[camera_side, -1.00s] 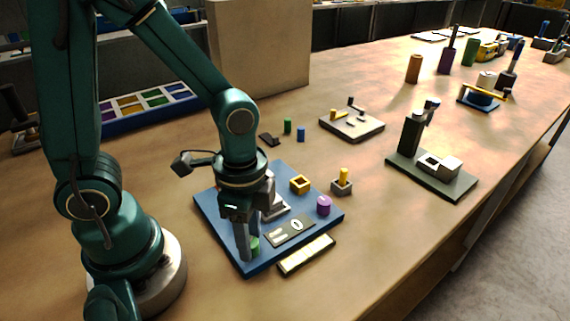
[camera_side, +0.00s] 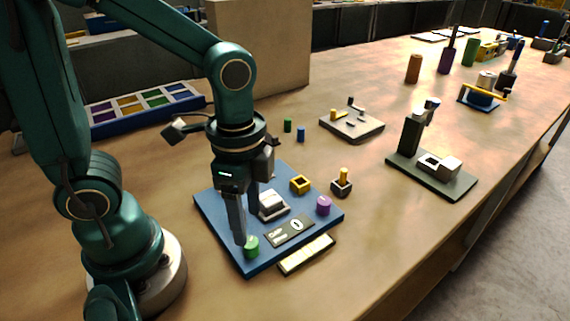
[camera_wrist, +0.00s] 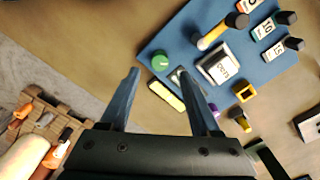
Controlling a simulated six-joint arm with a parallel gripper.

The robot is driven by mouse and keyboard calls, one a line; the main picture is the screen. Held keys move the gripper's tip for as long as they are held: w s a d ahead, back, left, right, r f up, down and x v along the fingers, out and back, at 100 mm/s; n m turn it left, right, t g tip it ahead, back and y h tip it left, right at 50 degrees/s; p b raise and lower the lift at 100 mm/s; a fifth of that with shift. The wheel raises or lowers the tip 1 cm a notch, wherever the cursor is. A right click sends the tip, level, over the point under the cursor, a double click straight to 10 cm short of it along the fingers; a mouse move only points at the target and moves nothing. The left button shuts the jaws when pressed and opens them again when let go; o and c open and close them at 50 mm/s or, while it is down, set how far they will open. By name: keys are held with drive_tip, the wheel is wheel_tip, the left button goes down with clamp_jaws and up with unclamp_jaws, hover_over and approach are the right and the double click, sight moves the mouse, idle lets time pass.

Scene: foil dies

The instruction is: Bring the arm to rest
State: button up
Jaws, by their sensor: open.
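My gripper (camera_side: 247,226) is open and empty, pointing down above the front left part of the blue board (camera_side: 222,212). A green cylinder (camera_side: 251,246) stands on the board just by the fingertips in the side view. In the wrist view the green cylinder (camera_wrist: 160,60) shows beyond the fingers (camera_wrist: 157,72), with nothing between the jaws gripped. A pale block on a grey base (camera_side: 271,204), partly behind a finger, sits mid-board. It shows a printed face in the wrist view (camera_wrist: 219,67). A purple cylinder (camera_side: 323,205) stands at the board's right.
A dark green stand (camera_side: 432,174) is farther right. Bare table lies between.

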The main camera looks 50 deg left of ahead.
drive_tip(key=shift+w+a+r, duration=0.1)
drive_tip(key=shift+w+r, duration=0.05)
drive_tip(key=shift+r, duration=0.1)
wheel_tip(320, 180, up, 7)
drive_tip(key=s+a+n+t, duration=0.1)
drive_tip(key=n+t, duration=0.4)
drive_tip(key=n, duration=0.5)
drive_tip(key=shift+s+a+t, duration=0.25)
drive_tip(key=shift+a+t, duration=0.05)
drive_tip(key=shift+a, duration=0.6)
